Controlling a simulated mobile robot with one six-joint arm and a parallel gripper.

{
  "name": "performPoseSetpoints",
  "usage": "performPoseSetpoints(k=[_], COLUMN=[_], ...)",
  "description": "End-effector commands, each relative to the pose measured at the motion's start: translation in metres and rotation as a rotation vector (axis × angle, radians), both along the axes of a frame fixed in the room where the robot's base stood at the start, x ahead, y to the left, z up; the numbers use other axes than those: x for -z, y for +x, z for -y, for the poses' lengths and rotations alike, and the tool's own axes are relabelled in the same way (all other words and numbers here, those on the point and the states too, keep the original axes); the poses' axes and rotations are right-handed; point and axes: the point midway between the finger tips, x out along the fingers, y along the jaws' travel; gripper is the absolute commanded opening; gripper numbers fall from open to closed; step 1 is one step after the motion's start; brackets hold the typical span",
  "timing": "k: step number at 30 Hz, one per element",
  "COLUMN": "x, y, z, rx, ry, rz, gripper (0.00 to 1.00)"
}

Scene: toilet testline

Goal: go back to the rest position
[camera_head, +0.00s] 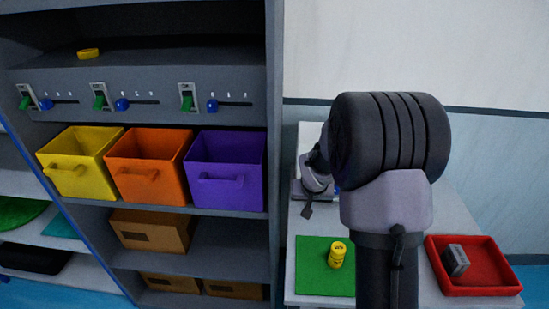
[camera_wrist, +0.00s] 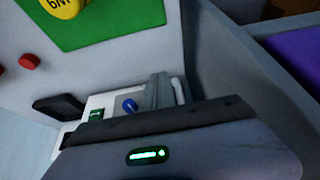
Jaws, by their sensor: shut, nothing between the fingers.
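My gripper (camera_wrist: 163,86) shows at the lower middle of the wrist view, with its fingers together and nothing between them. Its dark body with a green light fills the bottom of that view. In the head view my arm rises at the right, and its thick dark joint hides part of the table and the wall. The far end of my arm is partly hidden behind that joint, above the back of the table. It is apart from the green mat (camera_head: 310,275) and the yellow cylinder (camera_head: 337,254) standing on it.
A red tray (camera_head: 478,290) holds a grey block (camera_head: 455,260). At the left, a grey shelf unit has a yellow bin (camera_head: 72,178), an orange bin (camera_head: 145,181) and a purple bin (camera_head: 225,188) below switches and sliders. A yellow ring (camera_head: 88,53) lies on top.

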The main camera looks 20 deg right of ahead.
Motion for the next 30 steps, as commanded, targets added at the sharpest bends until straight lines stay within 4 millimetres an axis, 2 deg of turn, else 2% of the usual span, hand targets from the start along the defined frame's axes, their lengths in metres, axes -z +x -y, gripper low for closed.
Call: performPoseSetpoints(k=[2,5,6,8,9,12,15,19,21,30], x=[-0.011,-0.065,-0.095,-0.137,-0.159,-0.192,-0.201,-0.2,-0.199,-0.199], y=[-0.003,-0.026,-0.045,-0.084,-0.113,-0.186,-0.242,-0.281,-0.288,-0.289], z=[-0.005,-0.03,-0.047,-0.078,-0.098,-0.141,-0.172,-0.192,-0.195,-0.195], rx=[0.001,0.006,0.007,0.005,0.001,-0.023,-0.055,-0.083,-0.089,-0.089], ry=[0.001,0.02,0.036,0.073,0.103,0.183,0.254,0.308,0.318,0.319], rz=[0.006,0.031,0.045,0.063,0.074,0.099,0.114,0.121,0.122,0.121], gripper=[0.0,0.0,0.0,0.0,0.0,0.0,0.0,0.0,0.0,0.0])
